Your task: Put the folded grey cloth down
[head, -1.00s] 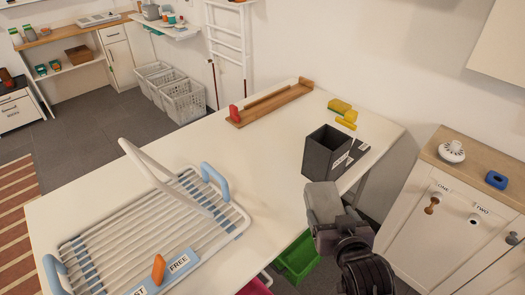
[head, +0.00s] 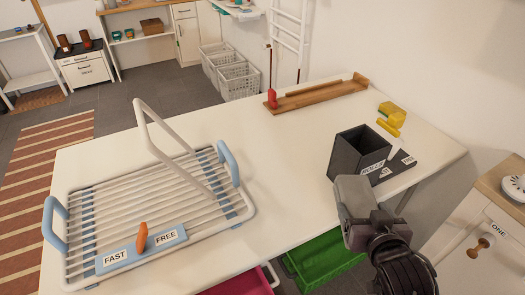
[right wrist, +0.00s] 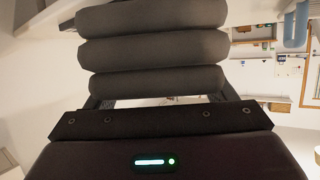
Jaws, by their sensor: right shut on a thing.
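The folded grey cloth (head: 352,196) is held in my right gripper (head: 362,222), near the front right edge of the white table (head: 285,150). In the right wrist view the cloth (right wrist: 152,50) shows as thick stacked grey folds in front of the shut jaws (right wrist: 155,100). In the head view the cloth is just in front of a dark open box (head: 345,160) with a white label. I cannot tell whether the cloth touches the table. My left gripper is not in view.
A white rack (head: 95,215) with blue handles and a FAST/FREE slider stands at the table's left. A wooden tray (head: 320,95) and yellow items (head: 390,115) lie at the back. Green (head: 325,262) and pink bins stand below the front edge. The table's middle is clear.

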